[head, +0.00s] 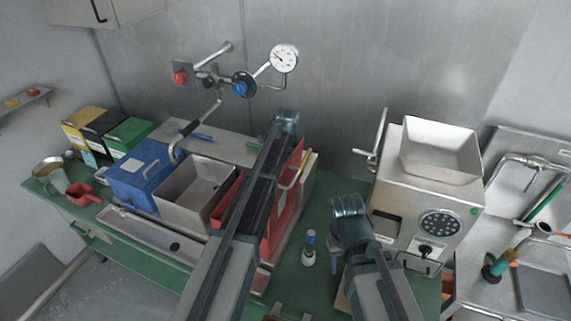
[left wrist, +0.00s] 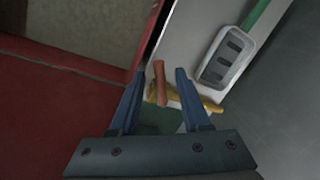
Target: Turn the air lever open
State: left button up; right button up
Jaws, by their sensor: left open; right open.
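A pipe assembly is on the back wall in the head view, with a round gauge (head: 284,57), a red knob (head: 180,77) and a blue knob (head: 240,88). A lever-like pipe with a dark grip (head: 190,128) hangs below it. I cannot tell which part is the air lever. My left gripper (head: 287,120) reaches over the bench below the gauge, apart from the assembly. In the left wrist view its fingers (left wrist: 160,100) are open, with a reddish-brown rod (left wrist: 159,82) showing between them; contact is unclear. My right gripper (head: 348,207) is open and empty, left of the grinder.
The metal grinder (head: 415,200) with its hopper (head: 441,152) stands at right. A red bin (head: 287,205), a steel bin (head: 192,192) and a blue box (head: 140,172) line the bench. A small bottle (head: 309,250) stands on the green top between my arms.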

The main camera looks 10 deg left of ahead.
pick_arm(q)
notch_tip(320, 180, up, 14)
jog(key=s+p, duration=0.2)
jog(key=p, duration=1.1)
jog(key=shift+s+d+f, duration=0.25)
jog(key=shift+d, duration=0.2)
pick_arm(e)
notch_tip(320, 180, up, 14)
jog(key=shift+f, duration=0.2)
